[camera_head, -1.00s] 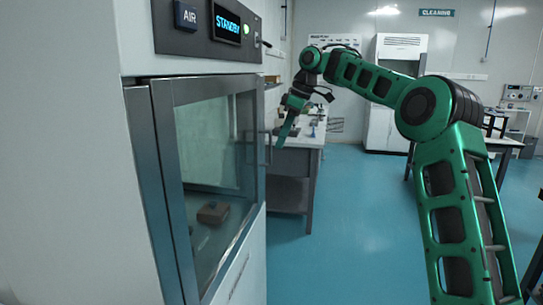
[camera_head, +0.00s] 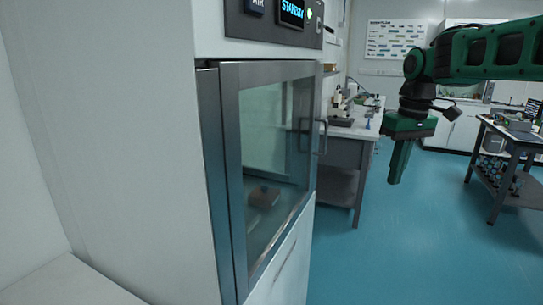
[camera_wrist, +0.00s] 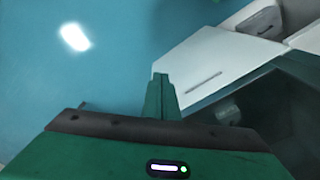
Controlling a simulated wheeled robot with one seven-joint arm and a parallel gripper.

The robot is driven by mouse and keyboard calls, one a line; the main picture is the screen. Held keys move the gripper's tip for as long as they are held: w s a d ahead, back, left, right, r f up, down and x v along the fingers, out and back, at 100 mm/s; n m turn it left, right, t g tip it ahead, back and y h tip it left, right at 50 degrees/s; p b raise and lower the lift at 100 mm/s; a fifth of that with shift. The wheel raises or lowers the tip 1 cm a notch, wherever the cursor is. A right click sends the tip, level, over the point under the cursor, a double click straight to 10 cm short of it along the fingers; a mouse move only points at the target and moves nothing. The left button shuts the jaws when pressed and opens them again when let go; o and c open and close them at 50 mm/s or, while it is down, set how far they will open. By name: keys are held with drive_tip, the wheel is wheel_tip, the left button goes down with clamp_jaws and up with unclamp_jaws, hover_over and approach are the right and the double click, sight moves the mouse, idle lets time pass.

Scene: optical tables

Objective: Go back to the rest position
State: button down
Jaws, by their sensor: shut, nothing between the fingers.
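My gripper (camera_head: 396,178) hangs from my green arm on the right of the head view, pointing down over the blue floor. Its fingers are together and hold nothing. In the wrist view my gripper (camera_wrist: 160,80) also shows shut, over the floor and beside a white cabinet front. It is apart from the cabinet and touches nothing that I can see.
A white cabinet with a glass door (camera_head: 275,165) stands at the left. The door looks closed, and a brown block (camera_head: 264,196) sits inside. A workbench (camera_head: 350,132) is behind it, and a dark cart (camera_head: 507,160) stands at the right. The blue floor (camera_head: 400,250) between is clear.

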drive_tip(key=s+d+f+m, duration=0.3)
drive_tip(key=s+f, duration=0.2)
drive_tip(key=s, duration=0.5)
drive_tip(key=s+d+f+m, duration=0.3)
drive_tip(key=s+f+m, duration=0.1)
drive_tip(key=s, duration=0.7)
drive_tip(key=s+d+f+m, duration=0.3)
drive_tip(key=s+f, duration=0.4)
drive_tip(key=s, duration=0.4)
drive_tip(key=shift+d+g, duration=0.4)
drive_tip(key=shift+d, duration=0.1)
drive_tip(key=shift+s, duration=0.1)
